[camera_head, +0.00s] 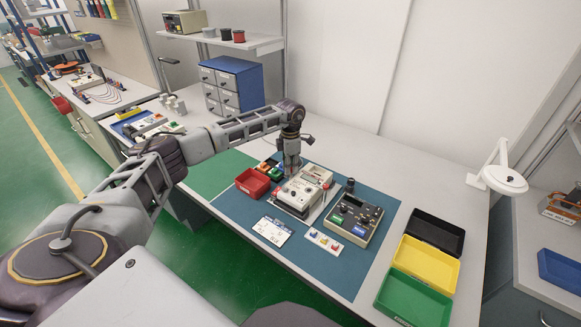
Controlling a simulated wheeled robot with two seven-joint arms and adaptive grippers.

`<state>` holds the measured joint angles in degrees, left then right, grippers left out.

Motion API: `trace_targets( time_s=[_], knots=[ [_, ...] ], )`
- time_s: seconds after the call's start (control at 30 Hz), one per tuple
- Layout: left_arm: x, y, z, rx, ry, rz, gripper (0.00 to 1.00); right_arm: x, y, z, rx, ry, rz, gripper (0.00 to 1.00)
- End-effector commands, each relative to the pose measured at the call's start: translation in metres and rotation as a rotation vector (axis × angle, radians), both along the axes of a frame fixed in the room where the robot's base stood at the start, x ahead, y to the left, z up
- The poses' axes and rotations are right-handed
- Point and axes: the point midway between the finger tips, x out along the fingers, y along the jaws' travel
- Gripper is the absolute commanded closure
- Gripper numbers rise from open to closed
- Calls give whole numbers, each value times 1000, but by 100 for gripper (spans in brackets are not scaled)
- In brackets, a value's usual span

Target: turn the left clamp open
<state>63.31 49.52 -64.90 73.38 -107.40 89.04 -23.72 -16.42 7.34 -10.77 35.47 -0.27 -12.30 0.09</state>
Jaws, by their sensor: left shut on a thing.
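The white meter (299,196) stands on the blue-green mat (345,275) in the middle of the bench. My left gripper (292,172) reaches down over the meter's back left edge. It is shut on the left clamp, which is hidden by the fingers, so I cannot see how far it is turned. A small red part (326,185) shows at the meter's right side. My right gripper is out of view.
A red bin (253,183) stands just left of the meter. A grey instrument with knobs (354,218) stands close on its right. A white card (272,231) and a strip with small coloured pieces (323,241) lie in front. Black, yellow and green trays (426,264) stand at right.

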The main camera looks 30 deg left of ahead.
Motion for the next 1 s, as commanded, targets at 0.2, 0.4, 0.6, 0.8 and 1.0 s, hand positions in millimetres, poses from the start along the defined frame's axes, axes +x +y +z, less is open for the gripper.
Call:
trace_targets(
  time_s=[0.2,0.4,0.6,0.8,1.0],
  knots=[
    [0,1,0,1,1,0,100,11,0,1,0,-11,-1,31],
    [0,0,0,1,1,1,68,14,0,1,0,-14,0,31],
    [0,0,0,1,1,1,59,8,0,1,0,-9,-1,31],
    [0,0,0,0,0,1,59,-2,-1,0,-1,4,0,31],
    [0,0,8,0,-1,2,59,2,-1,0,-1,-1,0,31]
  ],
)
